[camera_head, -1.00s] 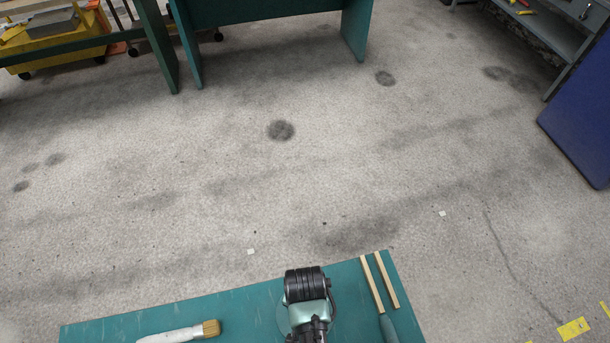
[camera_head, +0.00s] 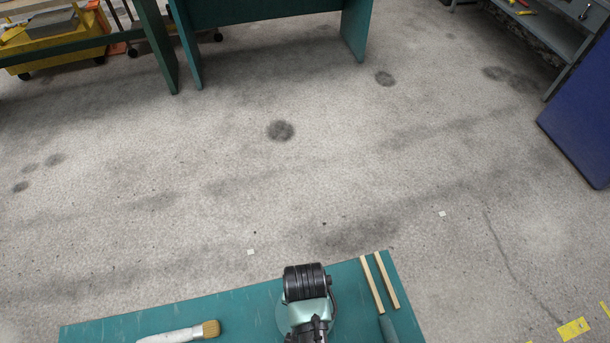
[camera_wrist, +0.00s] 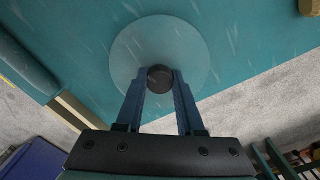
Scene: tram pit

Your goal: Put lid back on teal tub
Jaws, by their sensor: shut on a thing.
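The lid (camera_wrist: 130,50) is a round, pale teal, see-through disc with a dark round knob (camera_wrist: 160,75), seen from above in the wrist view. My gripper (camera_wrist: 160,85) is shut on the knob, with one finger on each side. In the head view, my wrist covers most of the lid, and only its pale rim (camera_head: 335,312) shows. I cannot tell the height of the lid above the surface. No teal tub can be made out clearly; anything beneath the lid is not distinguishable.
The lid is over a teal worktop (camera_head: 240,310). A brush (camera_head: 195,332) is at left. Bare worktop separates brush and lid. Beyond the far edge is open concrete floor (camera_head: 200,180).

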